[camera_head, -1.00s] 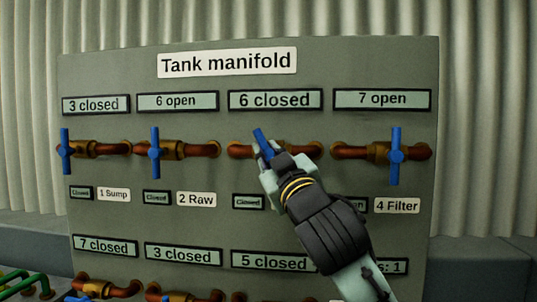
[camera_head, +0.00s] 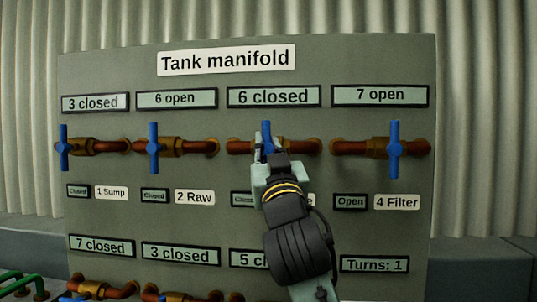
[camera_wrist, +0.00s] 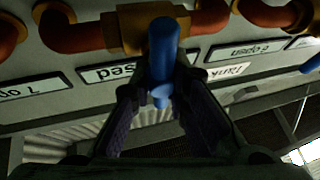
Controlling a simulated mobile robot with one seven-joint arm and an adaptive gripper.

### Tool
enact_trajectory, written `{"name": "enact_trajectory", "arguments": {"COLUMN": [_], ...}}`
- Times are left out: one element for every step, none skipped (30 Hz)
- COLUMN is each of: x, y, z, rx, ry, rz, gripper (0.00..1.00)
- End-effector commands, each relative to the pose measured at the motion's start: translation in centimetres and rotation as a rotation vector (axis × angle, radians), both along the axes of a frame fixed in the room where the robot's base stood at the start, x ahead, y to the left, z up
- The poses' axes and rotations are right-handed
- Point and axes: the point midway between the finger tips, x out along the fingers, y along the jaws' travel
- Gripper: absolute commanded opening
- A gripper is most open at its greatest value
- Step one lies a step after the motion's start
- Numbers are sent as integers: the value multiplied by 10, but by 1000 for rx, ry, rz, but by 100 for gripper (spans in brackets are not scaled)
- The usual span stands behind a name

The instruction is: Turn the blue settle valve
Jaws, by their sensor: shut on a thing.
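The blue valve handle (camera_head: 267,134) in the third column of the top row stands upright on its copper pipe, under a "6 closed" sign (camera_head: 274,97). Its name plate is mostly hidden behind my arm, so I cannot read whether it says settle. My gripper (camera_head: 266,160) is shut on this handle from below. In the wrist view the blue handle (camera_wrist: 163,50) lies between the two dark fingers of my gripper (camera_wrist: 160,88), in front of the brass valve body (camera_wrist: 130,28).
Other upright blue handles are on the same row: 1 Sump (camera_head: 64,148), 2 Raw (camera_head: 154,148) and 4 Filter (camera_head: 395,150). A "Turns: 1" display (camera_head: 374,265) is at the lower right. More pipes and valves run along the bottom, with green pipes (camera_head: 22,284) at the lower left.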

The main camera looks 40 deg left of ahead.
Motion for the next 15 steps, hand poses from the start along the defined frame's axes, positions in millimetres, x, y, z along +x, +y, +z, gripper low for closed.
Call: {"name": "enact_trajectory", "arguments": {"x": [-3, -3, -3, -3, -3, -3, -3, -2, -2, -2, -2, -2, -2, -2, -2], "y": [5, 4, 4, 4, 4, 4, 4, 4, 4, 4, 4, 4, 4, 4, 4], "z": [-3, -3, -3, -3, -3, -2, -2, -2, -2, -2, -2, -2, -2, -2, -2], "rx": [13, 23, 35, 41, 48, 55, 60, 63, 67, 68, 70, 71, 71, 71, 71], "ry": [13, 19, 26, 30, 34, 39, 42, 44, 46, 47, 48, 48, 48, 48, 48], "rz": [12, 11, 11, 9, 10, 10, 10, 10, 9, 9, 9, 9, 9, 9, 9], "gripper": [0, 0, 0, 0, 0, 0, 0, 0, 0, 0, 0, 0, 0, 0, 0]}}
